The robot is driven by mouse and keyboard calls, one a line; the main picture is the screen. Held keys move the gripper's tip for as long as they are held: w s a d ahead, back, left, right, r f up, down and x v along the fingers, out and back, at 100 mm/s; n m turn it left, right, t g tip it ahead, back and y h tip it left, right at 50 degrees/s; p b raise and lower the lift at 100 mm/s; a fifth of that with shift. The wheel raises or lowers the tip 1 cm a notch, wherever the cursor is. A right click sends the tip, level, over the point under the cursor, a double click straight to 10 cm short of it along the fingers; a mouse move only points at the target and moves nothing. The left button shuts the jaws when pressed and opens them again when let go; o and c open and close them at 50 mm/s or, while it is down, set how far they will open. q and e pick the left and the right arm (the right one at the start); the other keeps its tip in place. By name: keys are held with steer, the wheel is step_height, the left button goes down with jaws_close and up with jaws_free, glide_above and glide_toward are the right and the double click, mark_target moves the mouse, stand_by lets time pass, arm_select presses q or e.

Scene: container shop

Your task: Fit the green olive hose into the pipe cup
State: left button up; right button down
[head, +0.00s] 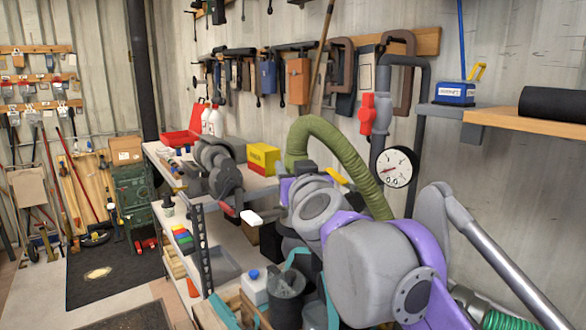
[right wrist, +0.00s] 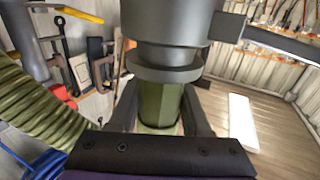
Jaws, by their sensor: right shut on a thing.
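The green olive hose (head: 333,145) arches up behind my right arm in the head view. Its ribbed part (right wrist: 38,105) runs along the left of the right wrist view. My right gripper (right wrist: 162,122) is shut on the smooth olive end (right wrist: 160,103) of the hose, with a dark finger on each side. The dark grey pipe cup (right wrist: 165,65) is directly beyond this end, and its rim hides the hose's tip. I cannot tell whether the tip is inside the cup or only against it. In the head view my right wrist hides the fingers and the joint. My left gripper is not in view.
A workbench to the left carries a yellow box (head: 264,158) and a red tray (head: 181,138). A wooden shelf (head: 530,122) juts out at right. The floor mat (head: 110,270) at left is mostly clear.

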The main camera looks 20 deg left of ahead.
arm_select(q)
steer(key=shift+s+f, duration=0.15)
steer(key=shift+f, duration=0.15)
arm_select(e)
steer(key=shift+f, duration=0.6)
steer(key=shift+c, duration=1.4)
jaws_free()
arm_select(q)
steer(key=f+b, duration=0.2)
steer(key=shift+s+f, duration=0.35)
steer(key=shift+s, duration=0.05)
arm_select(e)
steer(key=v, duration=1)
steer(key=shift+s+d, duration=0.2)
steer(key=shift+s, duration=0.15)
